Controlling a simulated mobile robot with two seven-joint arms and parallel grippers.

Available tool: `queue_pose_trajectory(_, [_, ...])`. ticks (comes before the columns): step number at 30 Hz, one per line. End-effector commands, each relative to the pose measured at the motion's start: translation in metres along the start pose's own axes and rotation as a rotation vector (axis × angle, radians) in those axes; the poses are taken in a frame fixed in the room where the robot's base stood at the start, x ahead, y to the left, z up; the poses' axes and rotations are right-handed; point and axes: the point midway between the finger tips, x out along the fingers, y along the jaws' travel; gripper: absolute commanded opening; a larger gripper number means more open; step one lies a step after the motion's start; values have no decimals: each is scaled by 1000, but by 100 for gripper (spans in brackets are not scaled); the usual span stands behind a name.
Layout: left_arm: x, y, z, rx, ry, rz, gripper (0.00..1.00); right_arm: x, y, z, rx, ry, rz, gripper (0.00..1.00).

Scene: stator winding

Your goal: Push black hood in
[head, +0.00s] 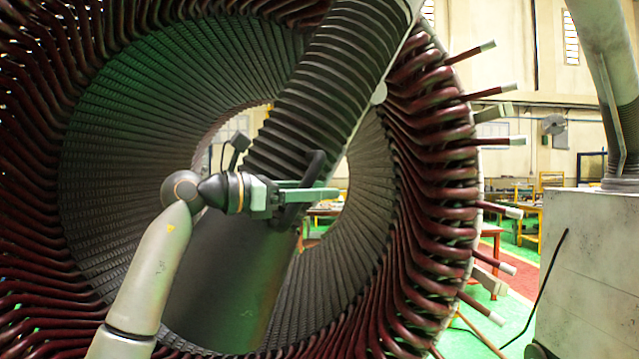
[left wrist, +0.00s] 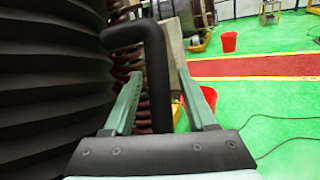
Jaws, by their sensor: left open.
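The black ribbed hood (head: 335,80) slants across the opening of the stator (head: 440,150) in the head view. It fills the left side of the left wrist view (left wrist: 50,85). A black bent handle (head: 312,172) sticks out at its lower end. My left gripper (head: 335,193) is open at the handle. In the left wrist view the handle (left wrist: 157,80) runs down between the two green fingers (left wrist: 160,85), with a gap visible on both sides. The handle's lower end is hidden behind the gripper body. My right gripper is not in view.
A smooth dark cylinder (head: 230,275) lies below the hood inside the stator. Red coil ends and pale rods (head: 495,91) jut out at the stator's right edge. Green floor with a red strip (left wrist: 260,66) and red buckets (left wrist: 229,42) lies to the right.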

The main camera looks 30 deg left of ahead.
Motion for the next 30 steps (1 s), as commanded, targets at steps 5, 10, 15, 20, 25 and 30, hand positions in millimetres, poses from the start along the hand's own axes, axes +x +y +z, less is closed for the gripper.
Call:
queue_pose_trajectory(5, [9, 0, 0, -1, 1, -1, 57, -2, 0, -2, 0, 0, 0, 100])
queue_pose_trajectory(10, [9, 0, -1, -1, 1, 0, 57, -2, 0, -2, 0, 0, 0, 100])
queue_pose_trajectory(15, [8, 0, -1, -1, 1, 0, 45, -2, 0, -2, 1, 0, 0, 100])
queue_pose_trajectory(20, [8, 0, -1, -1, 0, 0, 27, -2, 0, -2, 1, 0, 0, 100])
queue_pose_trajectory(25, [8, 0, -1, -1, 0, 0, 8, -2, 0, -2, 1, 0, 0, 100])
queue_pose_trajectory(30, [8, 0, -1, -1, 0, 0, 0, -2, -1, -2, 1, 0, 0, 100])
